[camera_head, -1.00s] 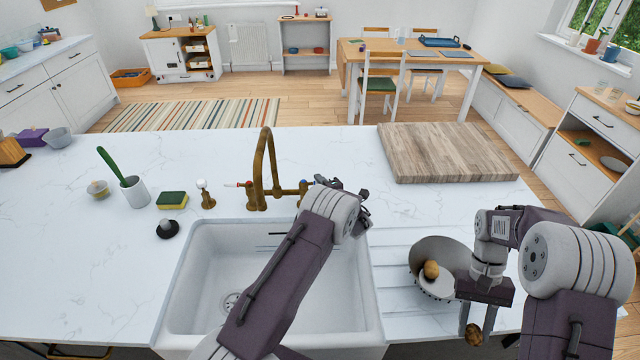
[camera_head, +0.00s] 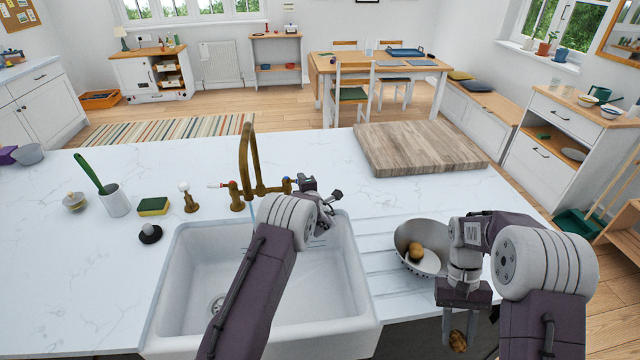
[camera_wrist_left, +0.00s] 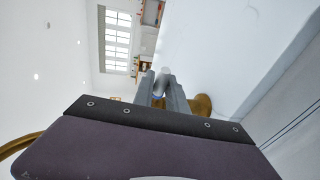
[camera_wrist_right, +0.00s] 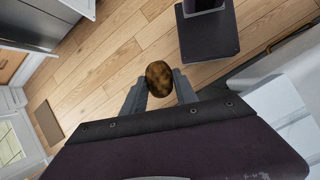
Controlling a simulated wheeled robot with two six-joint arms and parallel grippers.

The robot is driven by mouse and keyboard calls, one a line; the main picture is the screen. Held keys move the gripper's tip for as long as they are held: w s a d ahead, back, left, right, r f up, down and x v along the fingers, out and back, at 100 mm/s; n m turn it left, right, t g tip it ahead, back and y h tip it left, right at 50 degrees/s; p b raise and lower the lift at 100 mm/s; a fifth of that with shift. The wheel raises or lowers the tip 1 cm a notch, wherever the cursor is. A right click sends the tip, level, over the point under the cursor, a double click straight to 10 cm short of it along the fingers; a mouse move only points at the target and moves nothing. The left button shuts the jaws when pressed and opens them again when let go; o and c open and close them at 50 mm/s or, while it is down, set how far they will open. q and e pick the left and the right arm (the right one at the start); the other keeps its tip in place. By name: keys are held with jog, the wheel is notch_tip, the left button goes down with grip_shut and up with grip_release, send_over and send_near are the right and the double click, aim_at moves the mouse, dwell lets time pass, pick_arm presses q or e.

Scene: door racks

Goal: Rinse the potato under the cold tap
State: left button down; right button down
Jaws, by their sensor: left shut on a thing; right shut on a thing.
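The brass tap (camera_head: 246,160) stands behind the white sink (camera_head: 335,270). My left gripper (camera_head: 300,183) is shut at its blue-marked right handle (camera_head: 287,185), which is mostly hidden; blue and brass (camera_wrist_left: 202,104) show by the fingers (camera_wrist_left: 166,88) in the left wrist view. A thin bluish streak like water (camera_head: 252,212) shows below the spout, partly hidden by my left arm. My right gripper (camera_head: 459,318) is shut on a brown potato (camera_head: 458,341), held low at the counter's front edge, right of the sink. The potato also shows between the fingers in the right wrist view (camera_wrist_right: 159,78).
A grey metal bowl (camera_head: 405,232) with another potato (camera_head: 417,251) stands on the drainer between the sink and my right arm. A wooden board (camera_head: 420,148) lies behind. A sponge (camera_head: 153,206), brush pot (camera_head: 115,200) and black plug (camera_head: 150,233) stand left of the sink.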

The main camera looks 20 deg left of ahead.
pick_arm(q)
jog(key=c, duration=1.3)
grip_release()
jog(key=shift+w+r, duration=0.1)
jog(key=shift+c, duration=0.2)
jog(key=shift+w, duration=0.1)
pick_arm(e)
jog(key=shift+w+d, duration=0.1)
jog(key=shift+w, duration=0.05)
jog(key=shift+f+b, duration=0.75)
pick_arm(q)
jog(key=v, duration=1.2)
